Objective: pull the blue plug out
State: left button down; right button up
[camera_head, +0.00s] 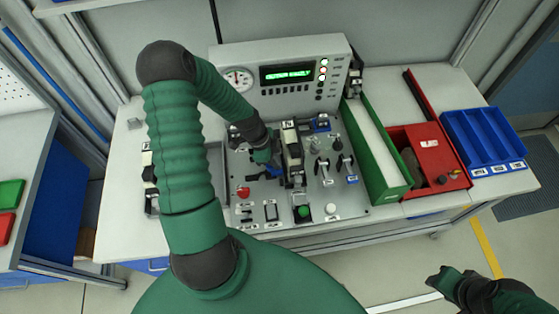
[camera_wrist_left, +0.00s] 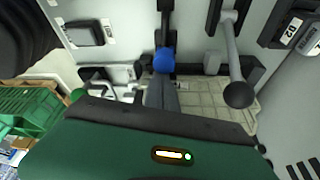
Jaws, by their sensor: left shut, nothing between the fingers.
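A rounded blue part (camera_wrist_left: 165,60), which looks like the blue plug, shows in the left wrist view against a dark bar on the grey panel. My left gripper (camera_wrist_left: 162,92) has its fingers together just below it in that view, with nothing between them. I cannot tell whether the fingertips touch it. In the head view the left gripper (camera_head: 272,168) is low over the control panel (camera_head: 350,204), left of a dark upright block (camera_head: 292,150). My right gripper (camera_head: 436,280) is at the lower right, away from the bench; its fingers are too small and dark to read.
A console (camera_head: 285,75) with a green display and gauge stands behind the panel. Levers (camera_head: 323,170), a red button (camera_head: 243,191) and a green button (camera_head: 303,212) are close by. A green bin (camera_head: 391,180), red box (camera_head: 440,160) and blue tray (camera_head: 484,143) stand to the right.

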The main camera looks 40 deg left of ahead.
pick_arm(q)
jog(key=shift+s+a, duration=0.65)
jog(key=shift+s, duration=0.25)
jog(key=v, duration=1.6)
jog(key=shift+r+b, duration=0.35)
jog(key=shift+r, duration=0.1)
jog(key=shift+a+f, duration=0.1)
jog(key=shift+f, duration=0.05)
